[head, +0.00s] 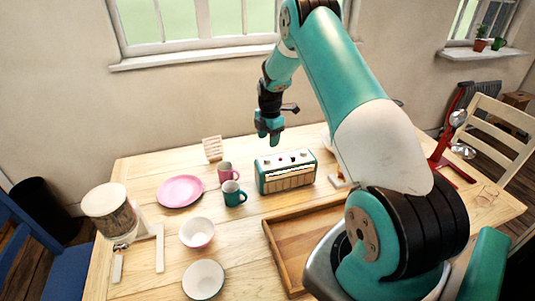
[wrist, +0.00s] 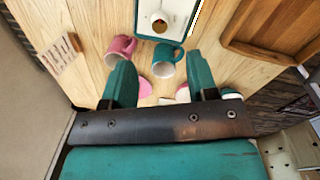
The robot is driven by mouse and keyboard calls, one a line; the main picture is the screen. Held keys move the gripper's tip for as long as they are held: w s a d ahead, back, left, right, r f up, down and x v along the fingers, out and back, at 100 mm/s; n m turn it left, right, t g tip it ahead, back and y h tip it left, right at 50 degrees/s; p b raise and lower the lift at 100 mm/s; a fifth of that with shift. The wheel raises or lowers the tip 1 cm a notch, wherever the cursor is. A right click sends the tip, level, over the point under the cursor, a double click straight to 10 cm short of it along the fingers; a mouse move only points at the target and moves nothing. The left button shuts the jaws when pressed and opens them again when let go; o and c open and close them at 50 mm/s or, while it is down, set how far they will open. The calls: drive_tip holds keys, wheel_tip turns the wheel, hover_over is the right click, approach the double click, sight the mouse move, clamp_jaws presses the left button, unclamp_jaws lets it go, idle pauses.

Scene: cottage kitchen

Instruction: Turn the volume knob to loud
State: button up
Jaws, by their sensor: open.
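A teal and cream radio (head: 287,183) stands upright on the table in the head view. Its top carries a pale round knob at the left (head: 266,161), another at the right (head: 305,155) and small dark and red parts between them. I cannot tell from the markings which is the volume knob or how it is set. My gripper (head: 269,140) hangs above and behind the radio, apart from it, open and empty.
A teal mug (head: 233,195) and a pink mug (head: 226,171) stand just left of the radio. A wooden tray (head: 268,237) lies in front; a red lamp (head: 441,155) stands right.

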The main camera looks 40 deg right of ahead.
sight(267, 158)
drive_tip(key=f+p, duration=0.2)
drive_tip(key=f, duration=0.7)
drive_tip(key=shift+w, duration=0.2)
drive_tip(key=c, duration=0.9)
